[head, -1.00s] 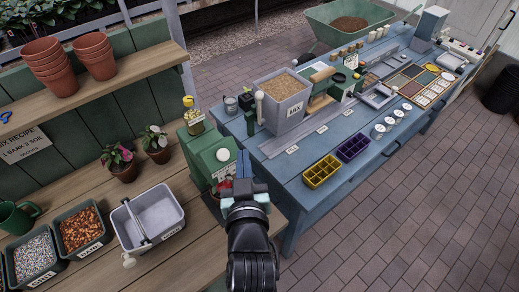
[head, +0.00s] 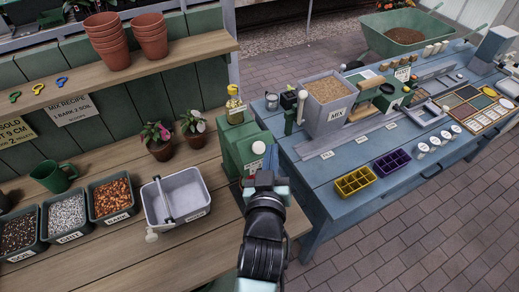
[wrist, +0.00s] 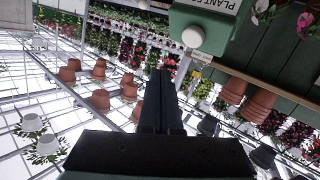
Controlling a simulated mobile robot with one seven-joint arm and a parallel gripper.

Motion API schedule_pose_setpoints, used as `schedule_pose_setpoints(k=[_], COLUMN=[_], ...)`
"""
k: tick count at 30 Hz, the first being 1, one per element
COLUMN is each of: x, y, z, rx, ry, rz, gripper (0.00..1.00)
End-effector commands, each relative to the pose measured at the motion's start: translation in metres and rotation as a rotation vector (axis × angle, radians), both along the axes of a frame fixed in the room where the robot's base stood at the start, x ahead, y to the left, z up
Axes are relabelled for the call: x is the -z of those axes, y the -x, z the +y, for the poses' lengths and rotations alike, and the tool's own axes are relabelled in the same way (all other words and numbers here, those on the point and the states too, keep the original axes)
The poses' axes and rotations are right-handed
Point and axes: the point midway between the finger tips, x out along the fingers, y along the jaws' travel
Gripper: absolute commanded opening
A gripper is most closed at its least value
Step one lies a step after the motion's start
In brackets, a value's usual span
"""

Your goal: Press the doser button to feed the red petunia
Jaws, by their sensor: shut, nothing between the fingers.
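The doser is a green box (head: 239,147) at the right end of the wooden bench, with a yellow bottle (head: 235,112) on top. Its round white button (head: 258,148) faces outward. In the wrist view, the green doser (wrist: 212,22) with its plant food label and the white button (wrist: 192,37) show at the top. My gripper (head: 269,160) is shut and empty, just in front of the doser, hiding its lower front. In the wrist view the closed fingers (wrist: 161,90) point up the picture, apart from the button.
Two potted flowers, one pink (head: 157,140) and one whitish (head: 194,128), stand left of the doser. A grey tub (head: 172,202) and bins of bark (head: 113,198) and grit stand on the bench. The blue table (head: 330,185) is close on the right.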

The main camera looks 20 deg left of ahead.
Motion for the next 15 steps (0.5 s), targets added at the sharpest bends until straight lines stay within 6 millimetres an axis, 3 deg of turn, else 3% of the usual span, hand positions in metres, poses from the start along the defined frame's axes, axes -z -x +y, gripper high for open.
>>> schedule_pose_setpoints(k=[6,15], x=[0.025,0.035], y=[-0.013,-0.021], z=[0.017,0.027], rx=[0.0,0.0], ry=[0.001,0.0], rz=[-0.001,0.0], gripper=[0.0,0.0])
